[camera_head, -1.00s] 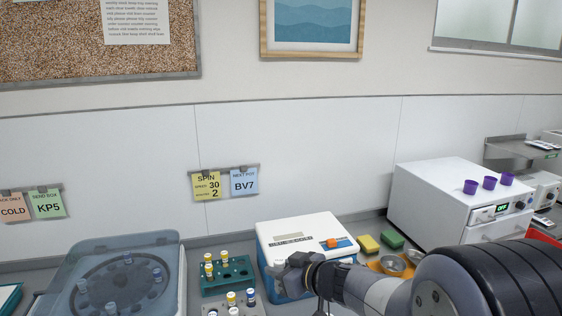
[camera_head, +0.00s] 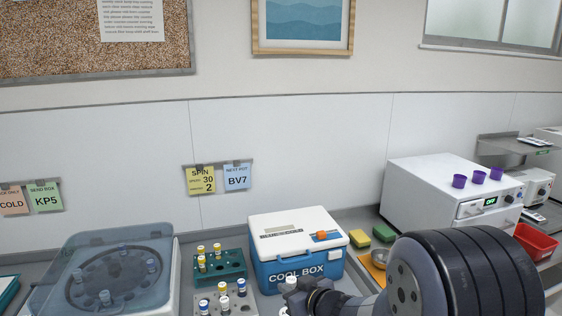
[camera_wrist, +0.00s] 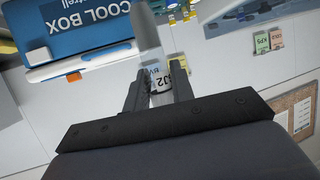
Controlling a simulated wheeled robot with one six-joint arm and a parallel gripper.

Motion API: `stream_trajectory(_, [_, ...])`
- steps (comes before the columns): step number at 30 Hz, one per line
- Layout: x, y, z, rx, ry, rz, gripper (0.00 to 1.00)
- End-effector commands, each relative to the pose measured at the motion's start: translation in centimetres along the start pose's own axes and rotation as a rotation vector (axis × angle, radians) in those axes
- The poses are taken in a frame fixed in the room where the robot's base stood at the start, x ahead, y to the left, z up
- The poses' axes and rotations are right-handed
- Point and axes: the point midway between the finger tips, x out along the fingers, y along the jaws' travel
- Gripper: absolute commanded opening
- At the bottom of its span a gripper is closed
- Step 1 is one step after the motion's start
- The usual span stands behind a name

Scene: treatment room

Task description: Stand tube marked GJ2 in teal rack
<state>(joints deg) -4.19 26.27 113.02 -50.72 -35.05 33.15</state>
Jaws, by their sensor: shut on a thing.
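My gripper (camera_wrist: 157,76) is shut on a tube (camera_wrist: 161,72) in the wrist view. The tube's label is partly hidden by the fingers; "J2" can be read, with "BV" below it. In the head view my gripper (camera_head: 291,286) is low in front of the cool box, right of the teal rack and apart from it. The held tube is hard to make out there.
A grey rack (camera_head: 238,309) with several capped tubes stands in front of the teal rack. The blue and white cool box (camera_head: 300,272) stands close on the right. A centrifuge with a clear lid (camera_head: 112,240) is on the left. Sponges (camera_head: 383,233) lie right of the cool box.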

Motion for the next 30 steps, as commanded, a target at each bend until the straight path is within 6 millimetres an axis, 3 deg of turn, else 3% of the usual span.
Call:
stream_trajectory(10, [0.0,4.0,7.4,0.098,-0.007,0.225,0.02])
stream_trajectory(18, [-1.7,7.6,14.1,0.183,-0.008,0.436,0.02])
stream_trajectory(24, [-3.0,8.9,16.6,0.217,-0.002,0.521,0.02])
stream_trajectory(30, [-3.2,9.1,16.8,0.22,0.002,0.533,0.02])
